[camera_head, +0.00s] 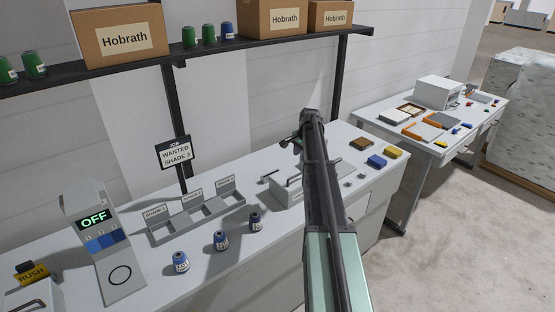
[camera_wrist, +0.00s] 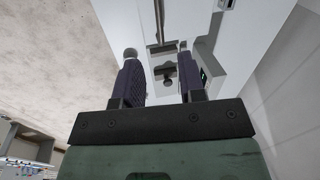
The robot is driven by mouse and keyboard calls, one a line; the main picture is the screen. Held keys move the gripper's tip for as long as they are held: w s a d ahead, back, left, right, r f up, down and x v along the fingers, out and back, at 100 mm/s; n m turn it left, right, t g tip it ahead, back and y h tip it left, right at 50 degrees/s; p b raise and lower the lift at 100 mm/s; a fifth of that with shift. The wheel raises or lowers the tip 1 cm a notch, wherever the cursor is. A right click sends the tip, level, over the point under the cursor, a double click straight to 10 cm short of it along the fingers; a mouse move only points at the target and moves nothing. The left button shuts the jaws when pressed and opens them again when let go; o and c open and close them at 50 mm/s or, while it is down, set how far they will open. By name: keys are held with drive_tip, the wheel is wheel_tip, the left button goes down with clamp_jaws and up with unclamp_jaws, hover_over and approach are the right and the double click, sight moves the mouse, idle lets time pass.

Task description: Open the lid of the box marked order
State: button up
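A light grey box (camera_head: 288,192) with a bar handle stands on the long table, partly hidden behind my arm. I cannot read a mark "order" on it, and its lid looks shut. Another box (camera_head: 32,298) with a dark handle is cut off at the lower left, by a yellow RUSH sign (camera_head: 32,274). My gripper (camera_head: 290,141) is raised above the table, apart from the grey box. In the wrist view my gripper (camera_wrist: 160,75) has its two fingers apart, with a small dark knob-like part seen beyond the gap.
Three blue spools (camera_head: 221,240) stand before a grey shade rack (camera_head: 198,212). A machine reading OFF (camera_head: 95,218) is at left. A shelf (camera_head: 200,55) with cartons and spools runs above. Yellow (camera_head: 393,152) and blue (camera_head: 376,161) blocks lie right of my arm. A second table (camera_head: 445,140) stands beyond.

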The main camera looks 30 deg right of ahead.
sight(297, 175)
drive_tip(key=shift+m, duration=0.5)
drive_tip(key=f+b, duration=0.3)
drive_tip(key=w+f+b, duration=0.1)
drive_tip(key=f+b, duration=0.6)
drive_tip(key=b, duration=0.1)
drive_tip(key=shift+w+f, duration=0.35)
drive_tip(key=shift+w, duration=0.05)
drive_tip(key=shift+r, duration=0.15)
clamp_jaws()
